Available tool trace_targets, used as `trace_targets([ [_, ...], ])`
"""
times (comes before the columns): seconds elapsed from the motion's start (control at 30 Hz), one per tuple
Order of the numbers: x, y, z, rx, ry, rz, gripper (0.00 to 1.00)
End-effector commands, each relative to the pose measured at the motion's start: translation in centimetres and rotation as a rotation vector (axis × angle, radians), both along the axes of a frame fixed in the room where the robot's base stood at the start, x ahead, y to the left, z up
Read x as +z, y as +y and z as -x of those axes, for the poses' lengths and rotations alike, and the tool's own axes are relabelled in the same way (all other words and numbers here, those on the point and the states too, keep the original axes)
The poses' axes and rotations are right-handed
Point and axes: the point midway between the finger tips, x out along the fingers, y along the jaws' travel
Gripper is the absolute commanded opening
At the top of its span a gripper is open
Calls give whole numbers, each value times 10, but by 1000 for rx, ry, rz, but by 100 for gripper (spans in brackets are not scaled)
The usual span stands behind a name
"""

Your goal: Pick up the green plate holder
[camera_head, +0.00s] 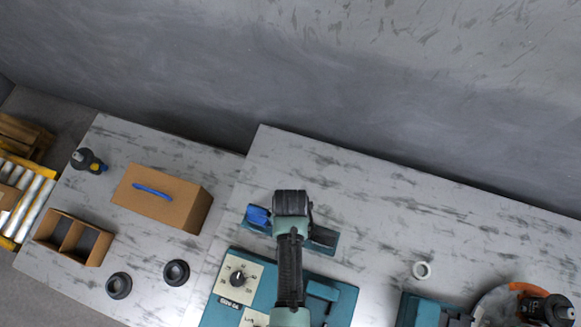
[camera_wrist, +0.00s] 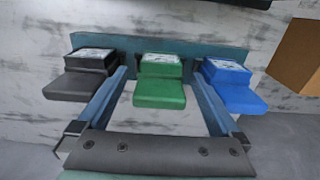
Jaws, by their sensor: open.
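The green plate holder (camera_wrist: 160,88) sits in the middle of a teal rack (camera_wrist: 215,45) in the wrist view, with a pale patterned top. A black holder (camera_wrist: 80,75) stands to its left and a blue holder (camera_wrist: 235,82) to its right. My gripper (camera_wrist: 160,74) is open, with one finger on each side of the green holder; whether the fingers touch it I cannot tell. In the head view the blue holder (camera_head: 258,215) and black holder (camera_head: 322,236) show beside my arm, which hides the green one.
A teal machine with a dial panel (camera_head: 240,278) stands just in front of the rack. A cardboard box (camera_head: 160,197) and two dark rings are on the left table. The table behind the rack is clear.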

Motion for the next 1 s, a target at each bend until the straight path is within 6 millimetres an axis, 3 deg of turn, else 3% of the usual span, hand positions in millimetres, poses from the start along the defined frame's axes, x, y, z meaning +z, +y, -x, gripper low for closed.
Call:
trace_targets([
  [0.07,0,0,0,0,0,0,91],
  [0.5,1,0,0,0,0,0,12],
  [0.77,2,0,0,0,-1,0,12],
  [1.0,17,0,-1,0,-2,0,12],
])
